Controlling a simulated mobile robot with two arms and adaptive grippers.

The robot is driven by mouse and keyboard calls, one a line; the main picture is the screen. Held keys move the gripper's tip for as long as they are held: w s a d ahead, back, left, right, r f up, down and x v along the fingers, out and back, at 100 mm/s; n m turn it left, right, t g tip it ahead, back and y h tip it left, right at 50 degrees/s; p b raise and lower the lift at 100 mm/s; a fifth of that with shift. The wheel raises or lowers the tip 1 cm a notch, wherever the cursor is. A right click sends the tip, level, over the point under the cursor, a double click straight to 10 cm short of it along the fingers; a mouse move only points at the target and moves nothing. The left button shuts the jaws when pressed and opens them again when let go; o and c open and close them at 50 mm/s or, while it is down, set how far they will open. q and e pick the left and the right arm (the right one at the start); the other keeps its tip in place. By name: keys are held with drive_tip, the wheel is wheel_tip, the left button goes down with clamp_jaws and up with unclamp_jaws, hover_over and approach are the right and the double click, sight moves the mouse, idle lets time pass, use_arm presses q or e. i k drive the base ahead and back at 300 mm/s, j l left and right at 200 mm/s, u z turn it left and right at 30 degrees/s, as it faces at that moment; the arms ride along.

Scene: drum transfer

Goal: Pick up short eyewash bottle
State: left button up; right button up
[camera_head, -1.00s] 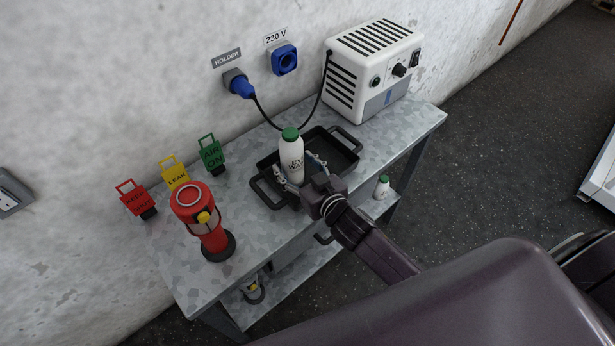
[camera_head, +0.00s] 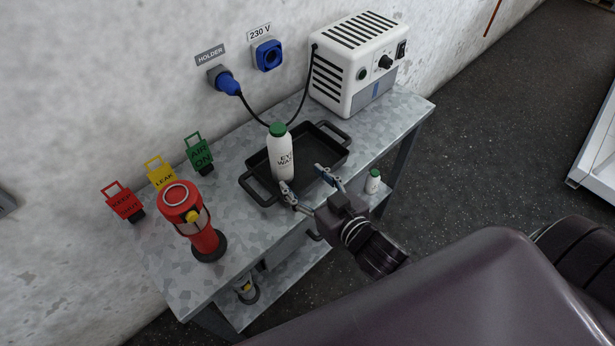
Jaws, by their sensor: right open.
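A tall white eyewash bottle (camera_head: 282,157) with a green cap stands upright in the black tray (camera_head: 258,189) on the table. A shorter white bottle (camera_head: 373,182) with a green cap stands on the lower shelf, at the right end of the table. My right gripper (camera_head: 307,183) is open and empty over the front edge of the tray. Its fingers point at the tall bottle and are apart from it. The short bottle is to the right of this gripper and lower. My left gripper is not in view.
A white power unit (camera_head: 357,65) stands at the back right. A yellow-and-grey item (camera_head: 246,289) sits on the lower shelf.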

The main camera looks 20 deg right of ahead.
sight(373, 178)
drive_tip(key=z, duration=1.35)
